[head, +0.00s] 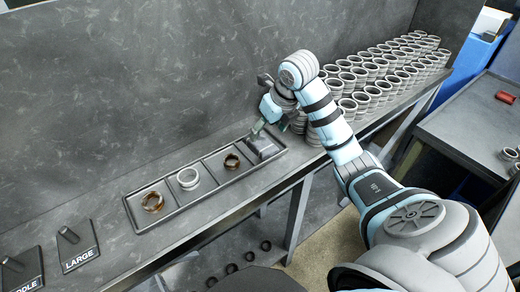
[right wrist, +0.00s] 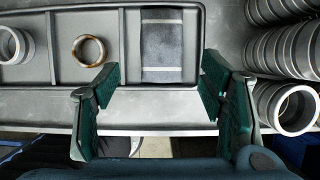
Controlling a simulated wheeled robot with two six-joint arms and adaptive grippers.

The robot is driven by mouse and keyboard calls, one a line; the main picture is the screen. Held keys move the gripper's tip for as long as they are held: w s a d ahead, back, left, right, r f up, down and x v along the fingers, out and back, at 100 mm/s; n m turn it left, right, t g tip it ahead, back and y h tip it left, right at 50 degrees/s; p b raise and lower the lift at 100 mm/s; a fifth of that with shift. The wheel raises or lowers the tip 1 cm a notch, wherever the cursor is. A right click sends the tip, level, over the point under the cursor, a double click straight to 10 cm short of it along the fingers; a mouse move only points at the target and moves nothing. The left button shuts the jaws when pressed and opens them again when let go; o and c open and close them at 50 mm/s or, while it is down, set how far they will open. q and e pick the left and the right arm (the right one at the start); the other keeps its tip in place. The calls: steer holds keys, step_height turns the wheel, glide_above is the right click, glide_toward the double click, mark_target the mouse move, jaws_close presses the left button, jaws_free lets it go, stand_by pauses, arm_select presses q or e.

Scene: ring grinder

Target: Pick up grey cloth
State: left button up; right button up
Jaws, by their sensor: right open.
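The grey cloth (head: 265,147) lies folded in the far right compartment of the tray (head: 178,219) on the bench. In the right wrist view the cloth (right wrist: 162,42) is a dark grey rectangle with a paler band near its lower edge. My right gripper (head: 270,126) is above the cloth's end of the tray. In the right wrist view the open jaws (right wrist: 160,82) are apart and empty, with the cloth ahead of and between the fingertips. My left gripper is not in view.
The other tray compartments hold a brown ring (head: 152,202), a silver ring (head: 188,179) and a dark copper ring (head: 232,161). Many stacked grey rings (head: 375,80) crowd the bench to the right. Signs with pegs, one marked LARGE (head: 78,258), stand at lower left.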

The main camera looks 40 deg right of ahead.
steer(key=shift+x, duration=1)
steer(key=x, duration=0.6)
steer(key=shift+w+d+r, duration=0.1)
steer(key=shift+w+d, duration=0.05)
steer(key=shift+d, duration=0.05)
steer(key=shift+r, duration=0.1)
steer(key=shift+c, duration=0.6)
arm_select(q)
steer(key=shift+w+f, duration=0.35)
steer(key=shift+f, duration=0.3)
arm_select(e)
steer(key=c, duration=0.7)
steer(key=shift+o, duration=0.2)
steer(key=shift+r, duration=0.5)
step_height(320, 180, up, 7)
steer(key=shift+r+p, duration=0.25)
steer(key=shift+p, duration=0.95)
step_height(320, 180, up, 12)
steer(key=p, duration=1.2)
glide_above(260, 140)
steer(key=s, duration=0.1)
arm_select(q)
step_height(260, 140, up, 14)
arm_select(e)
steer(key=shift+a+f, duration=0.1)
steer(key=shift+f, duration=0.1)
